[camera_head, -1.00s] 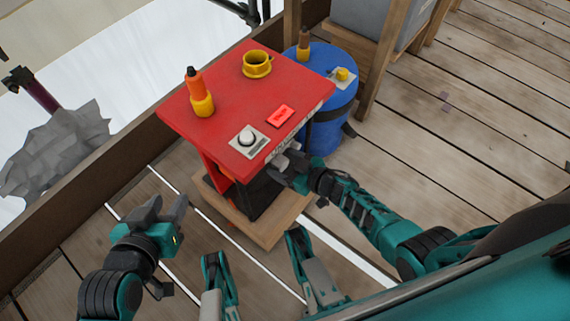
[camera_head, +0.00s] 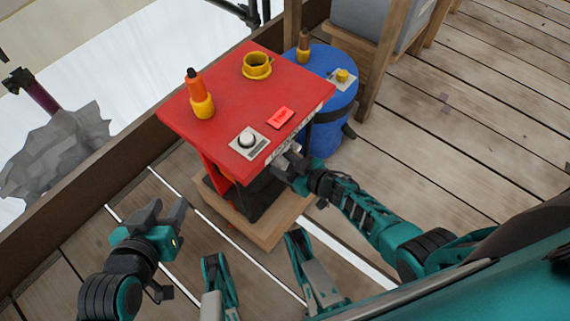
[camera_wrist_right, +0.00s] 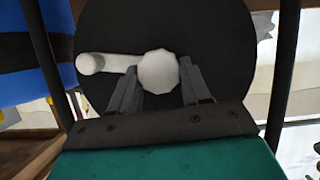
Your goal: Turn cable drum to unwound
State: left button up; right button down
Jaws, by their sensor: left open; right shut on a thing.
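The cable drum shows in the right wrist view as a black round disc (camera_wrist_right: 215,40) with a white crank (camera_wrist_right: 120,63) on its face. The crank has a rounded stub at its left end and a larger faceted knob (camera_wrist_right: 158,72) at its right end. My right gripper (camera_wrist_right: 160,88) is shut on that knob, one finger on each side. In the head view, my right gripper (camera_head: 287,167) is at the side of the red-topped stand (camera_head: 228,85), under its edge, and hides most of the crank. My left gripper (camera_head: 155,217) is open and empty, left of the stand.
The red top carries an orange-and-yellow bottle (camera_head: 201,100), a yellow cup (camera_head: 257,66), a white knob on a plate (camera_head: 248,142) and a red label (camera_head: 280,117). A blue barrel (camera_head: 325,135) stands close behind. Plank floor (camera_head: 470,130) is open at right.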

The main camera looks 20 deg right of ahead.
jog(key=shift+d, duration=0.1)
jog(key=shift+d+m+g+y+p, duration=0.1)
jog(key=shift+m+g+y+p, duration=0.3)
jog(key=shift+m, duration=0.3)
jog(key=m+y, duration=0.1)
jog(key=m+g, duration=0.1)
jog(key=shift+w+d+f+m+y+b, duration=0.1)
jog(key=shift+f+m+y+b, duration=0.05)
jog(key=shift+m+y+b, duration=0.2)
jog(key=shift+m+y, duration=0.25)
jog(key=c, duration=0.5)
grip_release()
